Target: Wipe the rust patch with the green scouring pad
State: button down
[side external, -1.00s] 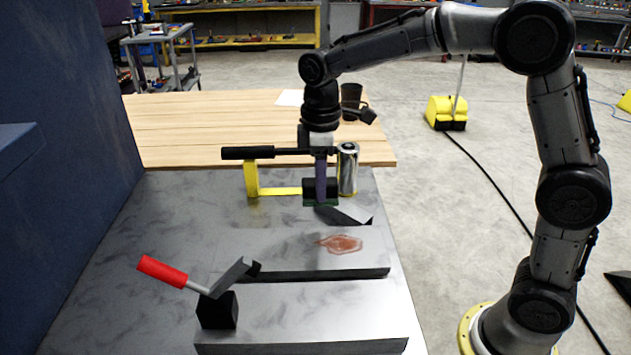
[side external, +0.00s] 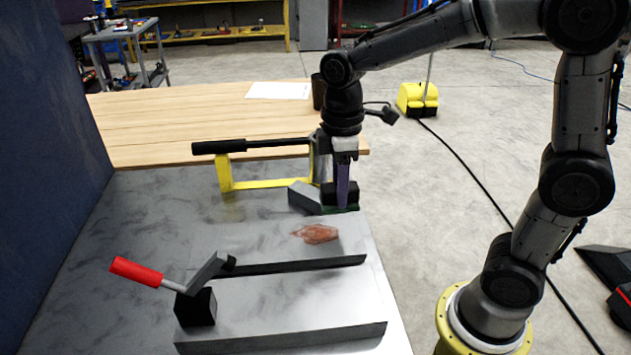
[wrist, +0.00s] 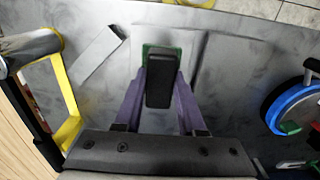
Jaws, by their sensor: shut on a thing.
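The green scouring pad (side external: 338,210) is the thin green layer under a black block, and it also shows in the wrist view (wrist: 147,50). My gripper (side external: 342,195) is shut on this block, with a purple finger on each side in the wrist view (wrist: 161,82). The rust patch (side external: 316,234) is a reddish-brown blotch on the grey metal plate (side external: 250,243). In the side view the pad is behind the patch and slightly right of it. I cannot tell whether the pad touches the metal. I cannot make out the patch in the wrist view.
A loose grey bar (side external: 303,197) lies close left of the pad. A red-handled clamp (side external: 137,271) is at front left.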

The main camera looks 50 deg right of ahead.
jog(key=shift+d+f, duration=0.1)
jog(key=shift+f, duration=3.1)
jog(key=shift+w+a+f, duration=0.45)
jog(key=shift+w+a, duration=0.15)
jog(key=shift+a, duration=0.05)
jog(key=shift+w+a+f, duration=0.1)
jog(key=shift+w+a, duration=3.1)
jog(key=shift+s+d, duration=3.9)
jog(key=shift+s, duration=0.05)
jog(key=shift+w+a, duration=3.9)
jog(key=shift+w, duration=0.05)
jog(key=shift+s+d, duration=3.75)
jog(key=shift+d, duration=0.05)
jog(key=shift+s+d, duration=0.1)
jog(key=shift+r, duration=4.05)
